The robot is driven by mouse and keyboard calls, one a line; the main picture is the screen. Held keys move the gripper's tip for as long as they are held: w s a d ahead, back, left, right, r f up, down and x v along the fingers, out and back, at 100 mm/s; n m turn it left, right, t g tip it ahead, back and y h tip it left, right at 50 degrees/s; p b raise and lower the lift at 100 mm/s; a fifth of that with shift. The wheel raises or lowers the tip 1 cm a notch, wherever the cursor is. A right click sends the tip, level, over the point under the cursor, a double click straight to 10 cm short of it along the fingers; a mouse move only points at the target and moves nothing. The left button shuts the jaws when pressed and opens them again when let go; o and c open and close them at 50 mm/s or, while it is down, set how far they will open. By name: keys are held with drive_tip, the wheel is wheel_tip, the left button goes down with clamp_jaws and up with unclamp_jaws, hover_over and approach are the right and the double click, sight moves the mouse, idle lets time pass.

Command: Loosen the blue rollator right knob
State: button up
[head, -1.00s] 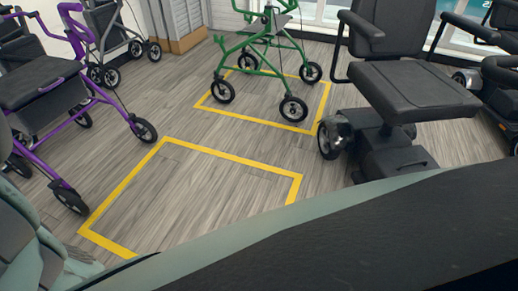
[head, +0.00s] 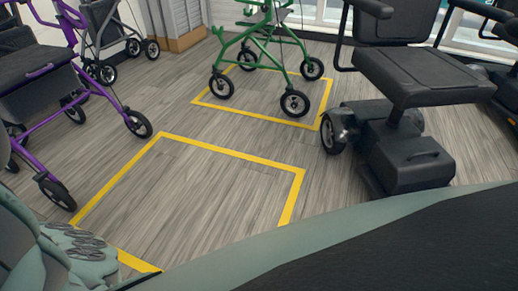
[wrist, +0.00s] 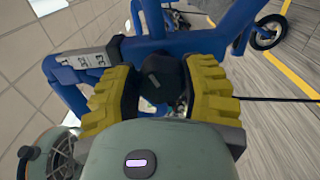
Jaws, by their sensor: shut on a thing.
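The blue rollator (wrist: 205,42) fills the top of the wrist view, with a blue tube frame and a grey block bearing printed numbers at the left. A black knob (wrist: 153,82) sits on the frame between my yellow-padded fingers. My gripper (wrist: 157,88) is shut on this knob, one finger on each side. The fingers hide parts of the knob's sides. The blue rollator does not show in the head view.
In the head view, a purple rollator (head: 85,150) stands left, a green rollator (head: 262,42) at the back, and a black scooter (head: 410,110) right. A yellow floor outline (head: 230,153) in the middle encloses bare floor.

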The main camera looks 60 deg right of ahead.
drive_tip(key=n+b, duration=0.4)
drive_tip(key=b, duration=0.1)
drive_tip(key=n+b, duration=0.2)
drive_tip(key=shift+f+b, duration=0.25)
drive_tip(key=shift+b, duration=0.1)
drive_tip(key=n+b, duration=0.4)
drive_tip(key=shift+r, duration=0.3)
drive_tip(key=shift+s+r, duration=0.1)
drive_tip(key=o, duration=1.2)
drive_tip(key=shift+d, duration=0.1)
drive_tip(key=v, duration=1.2)
